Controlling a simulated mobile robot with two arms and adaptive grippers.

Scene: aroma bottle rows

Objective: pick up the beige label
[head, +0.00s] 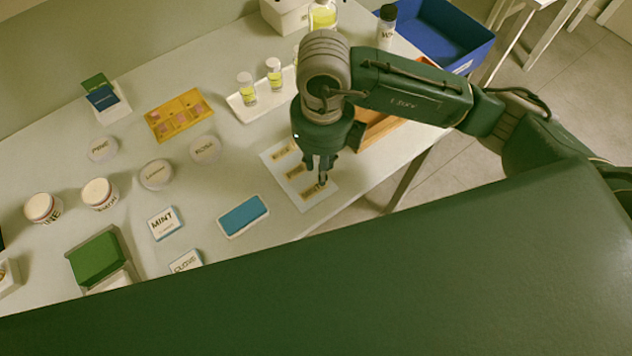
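A white sheet (275,163) lies near the table's front edge, and several small beige labels lie on it in a column. The top label (281,153) and the middle label (295,171) are clear of the fingers. The lowest beige label (311,193) is partly covered by a fingertip of my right gripper (317,174). My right gripper points down over the sheet, with its two fingers apart. I cannot tell whether they touch the label or sheet. My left gripper is not in view.
A blue pad (242,216) lies left of the sheet. A white tray (238,108) with two small bottles and an orange palette (178,115) are behind. An orange tray (385,126) is right of my gripper. A blue bin (440,35) stands at back right.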

